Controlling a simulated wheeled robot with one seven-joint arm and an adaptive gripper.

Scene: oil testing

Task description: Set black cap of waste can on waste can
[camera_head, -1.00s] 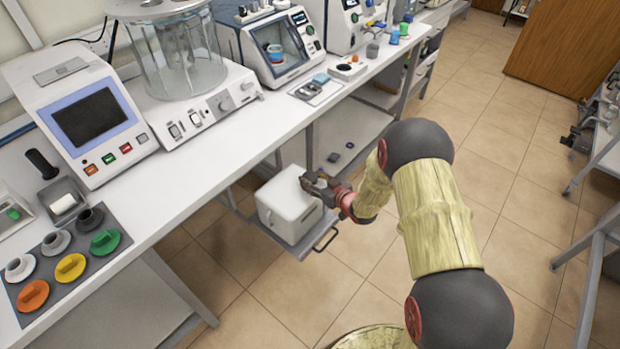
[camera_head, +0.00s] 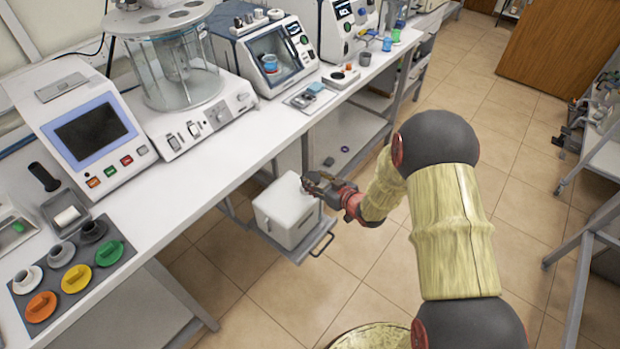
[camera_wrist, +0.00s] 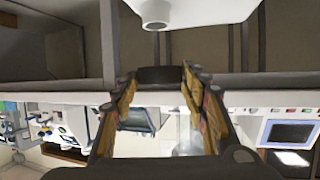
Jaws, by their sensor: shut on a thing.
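The waste can (camera_head: 285,212) is a white box-shaped container on a low pull-out shelf below the bench. In the wrist view, its white body (camera_wrist: 205,10) is at the top, with a short round neck (camera_wrist: 155,18). My gripper (camera_head: 312,181) is at the can's upper right edge in the head view. In the wrist view, my gripper (camera_wrist: 159,76) is shut on the black cap (camera_wrist: 160,76), a dark piece between the fingertips. The cap appears apart from the neck. In the head view, the cap cannot be made out clearly.
The white bench (camera_head: 180,190) runs above and left of the can, carrying instruments. A mat (camera_head: 75,292) with several coloured caps lies at its near end. The low shelf has a handle (camera_head: 322,243) at its front. Tiled floor (camera_head: 300,310) is clear in front.

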